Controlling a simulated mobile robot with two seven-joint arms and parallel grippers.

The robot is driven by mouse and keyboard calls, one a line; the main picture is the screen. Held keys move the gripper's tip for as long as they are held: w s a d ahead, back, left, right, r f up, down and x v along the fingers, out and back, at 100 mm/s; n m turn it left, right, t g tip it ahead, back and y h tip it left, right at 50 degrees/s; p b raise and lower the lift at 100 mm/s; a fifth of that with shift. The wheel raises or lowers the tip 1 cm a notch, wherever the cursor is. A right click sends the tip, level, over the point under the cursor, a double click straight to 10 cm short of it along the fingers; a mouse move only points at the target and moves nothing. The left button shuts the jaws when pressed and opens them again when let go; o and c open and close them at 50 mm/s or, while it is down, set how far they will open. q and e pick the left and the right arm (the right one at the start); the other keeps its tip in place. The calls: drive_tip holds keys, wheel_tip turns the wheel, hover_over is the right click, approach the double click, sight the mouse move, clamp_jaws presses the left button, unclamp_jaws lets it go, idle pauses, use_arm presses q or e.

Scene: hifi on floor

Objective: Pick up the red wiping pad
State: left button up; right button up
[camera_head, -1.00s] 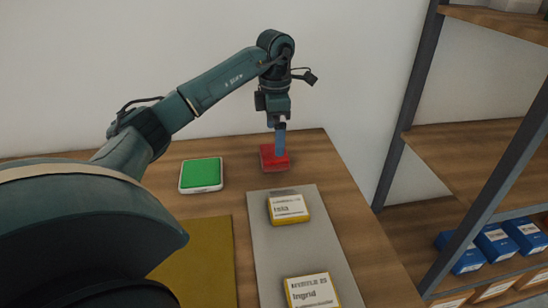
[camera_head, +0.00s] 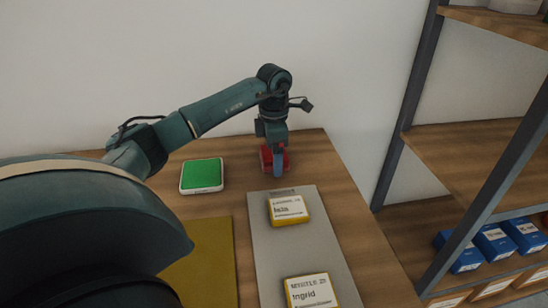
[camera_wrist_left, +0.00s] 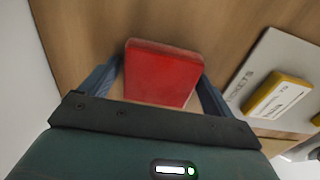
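The red wiping pad (camera_head: 266,158) lies on the wooden table near its far right corner, partly hidden behind my left gripper (camera_head: 279,170). In the left wrist view the red pad (camera_wrist_left: 162,75) sits between the two blue fingers of my left gripper (camera_wrist_left: 163,80). The gripper is open, with one finger on each side of the pad. The fingertips are close to the pad's sides; I cannot tell whether they touch it. My right gripper is in neither view.
A green pad in a white tray (camera_head: 201,175) lies left of the red pad. A grey mat (camera_head: 262,250) in front bears yellow labelled boxes (camera_head: 288,210). An olive mat (camera_head: 212,262) lies left of it. A shelf with blue boxes (camera_head: 494,243) stands at the right.

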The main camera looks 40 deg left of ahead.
use_arm(q)
drive_tip(key=c, duration=0.7)
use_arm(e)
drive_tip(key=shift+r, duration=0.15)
use_arm(q)
drive_tip(key=shift+r, duration=0.15)
drive_tip(key=shift+c, duration=0.2)
wheel_tip(320, 180, up, 10)
drive_tip(key=shift+f+b, duration=0.1)
drive_tip(key=shift+b, duration=0.3)
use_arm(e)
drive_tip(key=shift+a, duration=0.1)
use_arm(q)
drive_tip(key=o, duration=0.4)
drive_tip(key=shift+c, duration=1.5)
